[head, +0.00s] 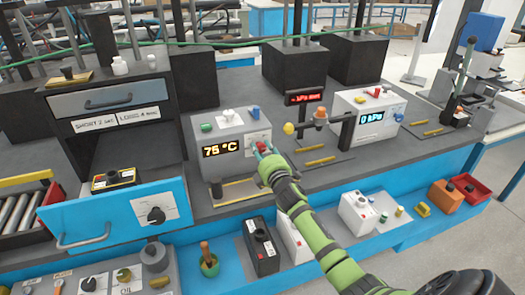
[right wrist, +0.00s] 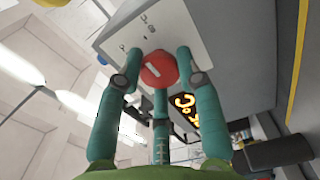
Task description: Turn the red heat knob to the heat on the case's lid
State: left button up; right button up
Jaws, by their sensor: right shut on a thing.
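The red heat knob (head: 263,146) is on the front of a white-grey heater box (head: 228,170) whose display reads 75 °C. My right gripper (head: 262,152) is at the knob, its arm coming up from the lower right. In the right wrist view the round red knob (right wrist: 158,69), with a pale mark on its face, sits between the teal fingers of my right gripper (right wrist: 158,66), which are shut on it. Fingers partly cover the knob in the head view. I cannot tell which thing is the case's lid. My left gripper is not in view.
A cabinet with two white labels (head: 118,121) stands left of the heater box; their small print is hard to read. A blue drawer front (head: 110,215) juts out below. Yellow-handled tools (head: 320,161) lie between.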

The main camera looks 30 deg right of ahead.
jog(key=shift+a+f, duration=0.25)
jog(key=shift+f, duration=0.15)
jog(key=o, duration=1.1)
jog(key=shift+o, duration=0.2)
jog(key=shift+r, duration=0.2)
jog(key=shift+r, duration=0.1)
jog(key=v, duration=1.2)
jog(key=shift+s, duration=0.1)
